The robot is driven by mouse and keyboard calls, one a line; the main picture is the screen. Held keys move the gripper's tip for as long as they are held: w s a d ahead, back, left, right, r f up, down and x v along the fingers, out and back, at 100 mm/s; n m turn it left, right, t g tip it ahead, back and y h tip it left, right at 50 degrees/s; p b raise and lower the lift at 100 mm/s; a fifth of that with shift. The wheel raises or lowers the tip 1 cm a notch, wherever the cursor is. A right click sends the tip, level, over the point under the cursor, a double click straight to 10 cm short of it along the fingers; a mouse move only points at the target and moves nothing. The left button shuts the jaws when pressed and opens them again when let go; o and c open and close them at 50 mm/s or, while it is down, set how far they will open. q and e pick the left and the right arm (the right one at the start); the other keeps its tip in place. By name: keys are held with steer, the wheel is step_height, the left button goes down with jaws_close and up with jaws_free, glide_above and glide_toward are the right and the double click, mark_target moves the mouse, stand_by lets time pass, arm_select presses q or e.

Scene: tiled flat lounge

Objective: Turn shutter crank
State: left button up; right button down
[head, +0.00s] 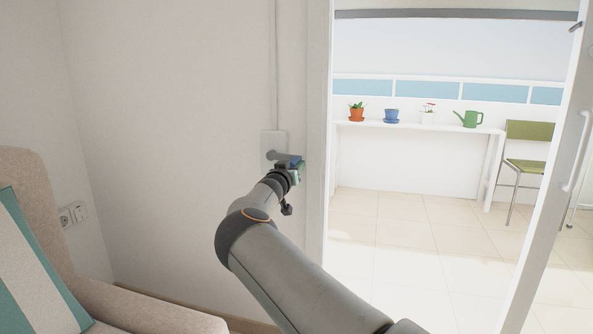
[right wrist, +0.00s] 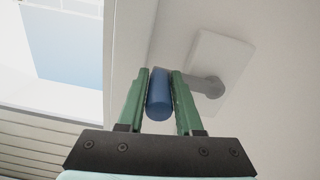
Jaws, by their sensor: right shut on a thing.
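The shutter crank has a pale wall plate (head: 273,140), a grey arm (head: 280,155) and a blue handle (head: 296,162). It sits on the wall left of the door frame. In the right wrist view the blue handle (right wrist: 159,95) lies between the green fingers of my right gripper (right wrist: 160,92), which is shut on it. The grey arm (right wrist: 208,86) runs from the handle to the plate (right wrist: 218,70). In the head view my right gripper (head: 295,172) partly hides the handle. The shutter (head: 455,14) shows as a grey strip at the top of the doorway. My left gripper is out of view.
A beige armchair (head: 150,306) with a striped cushion (head: 40,270) stands at the left. Sockets (head: 72,214) are on the left wall. Through the open doorway are a white table (head: 420,126) with pots and a watering can, a green chair (head: 526,150) and clear tiled floor (head: 420,235).

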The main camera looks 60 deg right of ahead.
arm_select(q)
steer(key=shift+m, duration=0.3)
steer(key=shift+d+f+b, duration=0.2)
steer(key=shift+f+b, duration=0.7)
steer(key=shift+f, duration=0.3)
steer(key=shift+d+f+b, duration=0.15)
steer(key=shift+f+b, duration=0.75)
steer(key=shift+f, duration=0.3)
arm_select(e)
steer(key=shift+w+a+f+m, duration=0.2)
steer(key=shift+w+f+m, duration=0.3)
steer(key=shift+f, duration=0.25)
steer(key=shift+w+a+f+m, duration=0.25)
steer(key=shift+w+f+m, duration=0.25)
steer(key=shift+f, duration=0.25)
steer(key=shift+w+a+f+m, duration=0.2)
steer(key=shift+w+f+m, duration=0.25)
steer(key=shift+f, duration=0.3)
steer(key=shift+w+f+m, duration=0.1)
steer(key=shift+w+m, duration=0.3)
steer(key=shift+m, duration=0.05)
steer(key=c, duration=0.6)
jaws_free()
steer(key=shift+a+f, duration=0.1)
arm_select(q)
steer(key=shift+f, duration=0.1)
arm_select(e)
steer(key=shift+s+f, duration=0.2)
steer(key=shift+s, duration=0.05)
